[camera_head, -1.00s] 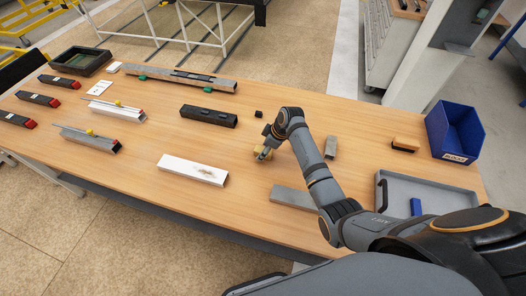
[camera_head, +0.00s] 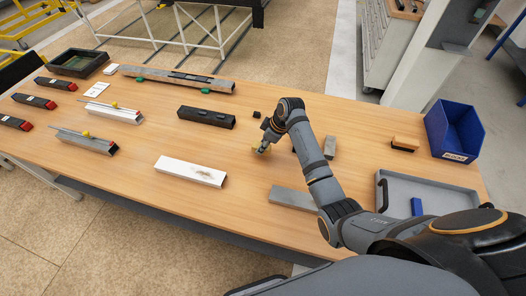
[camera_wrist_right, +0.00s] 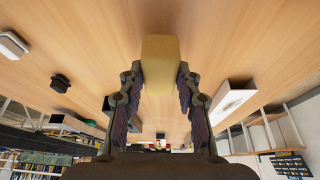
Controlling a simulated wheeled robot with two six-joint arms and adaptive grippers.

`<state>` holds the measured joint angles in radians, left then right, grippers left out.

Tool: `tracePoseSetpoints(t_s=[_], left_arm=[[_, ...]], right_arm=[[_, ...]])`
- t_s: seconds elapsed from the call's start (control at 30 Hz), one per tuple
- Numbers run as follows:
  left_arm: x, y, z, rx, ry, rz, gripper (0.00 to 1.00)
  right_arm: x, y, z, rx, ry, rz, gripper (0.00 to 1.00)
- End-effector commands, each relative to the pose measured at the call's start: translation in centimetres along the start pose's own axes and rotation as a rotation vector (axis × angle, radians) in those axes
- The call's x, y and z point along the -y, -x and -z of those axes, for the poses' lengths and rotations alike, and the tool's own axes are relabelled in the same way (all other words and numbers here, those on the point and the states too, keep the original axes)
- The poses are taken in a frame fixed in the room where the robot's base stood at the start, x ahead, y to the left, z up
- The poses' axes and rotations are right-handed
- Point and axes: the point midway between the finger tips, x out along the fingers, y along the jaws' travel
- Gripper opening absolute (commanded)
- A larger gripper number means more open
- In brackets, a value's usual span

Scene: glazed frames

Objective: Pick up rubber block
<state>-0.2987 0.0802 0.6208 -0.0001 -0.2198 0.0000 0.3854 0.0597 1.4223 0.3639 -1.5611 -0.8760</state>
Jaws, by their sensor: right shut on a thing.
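The rubber block, a yellowish-tan block (camera_wrist_right: 160,62), is between the two fingers of my right gripper (camera_wrist_right: 160,88) in the right wrist view. The fingers press on its sides and its far end sticks out past them. In the head view the block (camera_head: 258,149) shows only in part under my right gripper (camera_head: 264,147), over the middle of the table. The gripper and wrist hide much of it there. My left gripper is in neither view.
On the wooden table (camera_head: 130,165) a small black cube (camera_head: 257,114) lies behind the gripper, with a white bar (camera_head: 191,171) to the left. Grey metal blocks (camera_head: 292,198), a brush (camera_head: 405,144), a grey tray (camera_head: 440,190) and a blue bin (camera_head: 437,135) lie right.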

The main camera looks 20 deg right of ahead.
Motion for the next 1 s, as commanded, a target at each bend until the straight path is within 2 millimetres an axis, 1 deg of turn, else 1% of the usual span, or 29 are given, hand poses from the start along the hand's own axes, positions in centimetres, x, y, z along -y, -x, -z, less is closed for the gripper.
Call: tracePoseSetpoints(t_s=[0.03,0.23,0.3,0.4,0.5,0.53,0.57,0.63,0.73,0.97,1.0], left_arm=[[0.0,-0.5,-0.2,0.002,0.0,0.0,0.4],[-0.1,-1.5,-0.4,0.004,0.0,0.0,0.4],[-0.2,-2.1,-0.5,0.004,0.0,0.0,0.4],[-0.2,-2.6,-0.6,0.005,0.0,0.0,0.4],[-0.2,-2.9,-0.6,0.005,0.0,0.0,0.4],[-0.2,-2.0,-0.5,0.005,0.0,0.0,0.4],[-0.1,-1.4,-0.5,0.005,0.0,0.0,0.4],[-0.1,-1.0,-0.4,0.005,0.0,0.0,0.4],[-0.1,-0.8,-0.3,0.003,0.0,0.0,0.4],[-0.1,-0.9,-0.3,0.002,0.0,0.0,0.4],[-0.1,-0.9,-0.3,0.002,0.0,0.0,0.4]], right_arm=[[0.8,0.9,0.2,-0.005,0.003,-0.004,0.12],[5.1,6.2,0.8,-0.006,0.002,-0.003,0.12],[7.1,6.9,0.4,-0.004,0.0,0.0,0.12],[9.6,8.3,0.1,-0.006,-0.001,0.001,0.12],[11.4,9.5,-0.1,-0.005,-0.002,0.001,0.12],[11.9,10.2,0.1,-0.004,-0.003,0.004,0.12],[12.2,10.6,0.1,-0.002,-0.002,0.004,0.12],[12.8,10.9,0.0,-0.002,-0.001,0.003,0.12],[13.3,11.0,-0.2,-0.001,-0.001,0.001,0.12],[13.3,10.8,-0.3,-0.001,0.0,-0.001,0.12],[13.3,10.8,-0.3,-0.001,0.001,-0.001,0.32]])
